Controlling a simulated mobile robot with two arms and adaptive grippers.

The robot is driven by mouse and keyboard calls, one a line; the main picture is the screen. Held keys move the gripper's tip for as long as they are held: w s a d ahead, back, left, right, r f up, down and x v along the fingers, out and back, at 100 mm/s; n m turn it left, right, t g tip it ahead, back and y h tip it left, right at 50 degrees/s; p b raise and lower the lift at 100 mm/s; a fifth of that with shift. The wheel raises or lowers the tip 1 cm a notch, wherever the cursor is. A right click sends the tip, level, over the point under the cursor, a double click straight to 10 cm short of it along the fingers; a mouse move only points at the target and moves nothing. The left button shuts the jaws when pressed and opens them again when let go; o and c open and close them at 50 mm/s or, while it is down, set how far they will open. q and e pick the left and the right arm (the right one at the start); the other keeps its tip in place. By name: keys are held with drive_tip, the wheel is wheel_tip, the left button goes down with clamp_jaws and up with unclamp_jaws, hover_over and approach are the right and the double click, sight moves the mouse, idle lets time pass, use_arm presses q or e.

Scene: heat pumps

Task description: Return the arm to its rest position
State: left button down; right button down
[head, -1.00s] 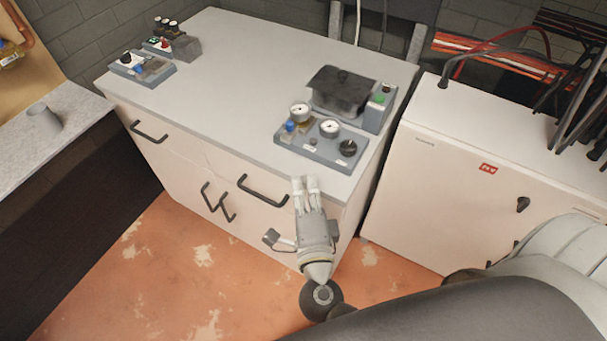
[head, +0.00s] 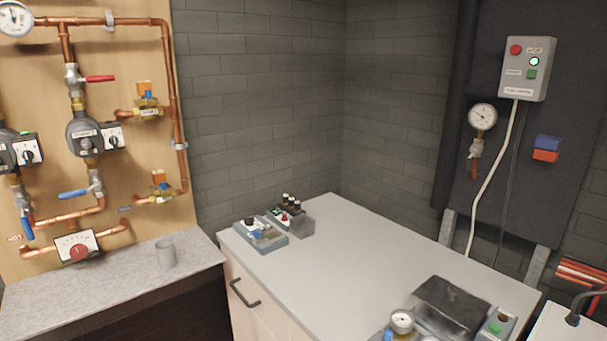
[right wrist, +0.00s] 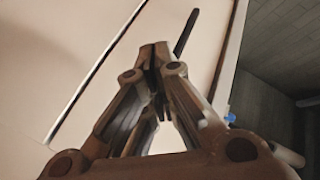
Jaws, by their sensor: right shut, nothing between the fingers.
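My right gripper (right wrist: 155,60) shows in the right wrist view with its fingertips together and nothing between them. Behind it are a pale cabinet front (right wrist: 80,50) and a dark bar handle (right wrist: 187,32). I cannot tell whether the fingers touch the handle. Neither gripper shows in the head view now, and my left gripper is in no view.
The grey-topped cabinet (head: 345,250) carries a control box (head: 260,234) at its far left and a gauge panel (head: 402,322) at its front right. A grey cup (head: 166,253) stands on the left shelf (head: 110,285). The worktop's middle is clear.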

drive_tip(key=s+d+f+n+g+y, duration=0.15)
drive_tip(key=s+f+n+g, duration=0.35)
drive_tip(key=f, duration=0.7)
drive_tip(key=s+d+f+n+g, duration=0.2)
drive_tip(key=s+f+n, duration=0.1)
drive_tip(key=s+f, duration=0.65)
drive_tip(key=s+d+f+n+g, duration=0.1)
drive_tip(key=s+d+f+g, duration=0.1)
drive_tip(key=s, duration=0.4)
drive_tip(key=s+d+f+n+g+h, duration=0.1)
drive_tip(key=s+d+f+n+g, duration=0.1)
drive_tip(key=s+f, duration=0.4)
drive_tip(key=s+d+f+n+g+h, duration=0.1)
drive_tip(key=s+d+f+g, duration=0.2)
drive_tip(key=s+d+f, duration=0.2)
drive_tip(key=shift+s+d+f, duration=0.2)
drive_tip(key=shift+s+d, duration=0.35)
drive_tip(key=shift+s, duration=0.15)
